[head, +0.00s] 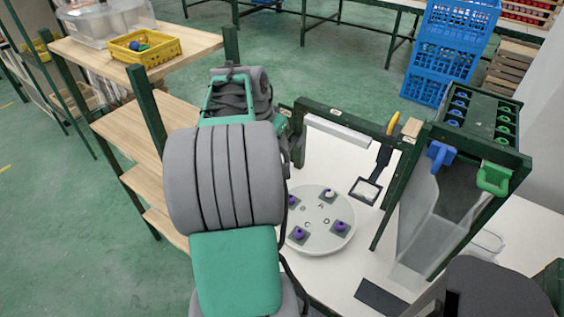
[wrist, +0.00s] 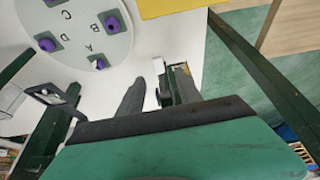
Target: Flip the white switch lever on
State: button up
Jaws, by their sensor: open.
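My gripper (wrist: 148,88) is open in the wrist view, with a dark finger at its left. A small grey-and-yellow box-like piece (wrist: 182,76) stands at its right, partly behind the gripper. A small white piece (wrist: 158,66) shows beside that box, near the fingertips. It may be the white switch lever, but it is too small to tell its position. I cannot tell whether a finger touches it. In the head view my arm hides the gripper and the switch area.
A round white plate (head: 335,221) with purple-knobbed pads lies on the white table. A green frame with a white bar (head: 338,129) and a black-framed paddle (head: 366,190) stands behind it. A wooden shelf (head: 185,47) with a yellow basket (head: 144,46) stands left. Blue crates (head: 440,53) stand at the back.

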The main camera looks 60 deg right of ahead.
aim_at(283, 156)
jog(key=x, duration=0.8)
jog(key=shift+s+d+r+p, duration=0.15)
jog(key=shift+s+p, duration=0.1)
jog(key=shift+p, duration=0.15)
jog(key=shift+c, duration=0.5)
grip_shut()
dwell(0.3)
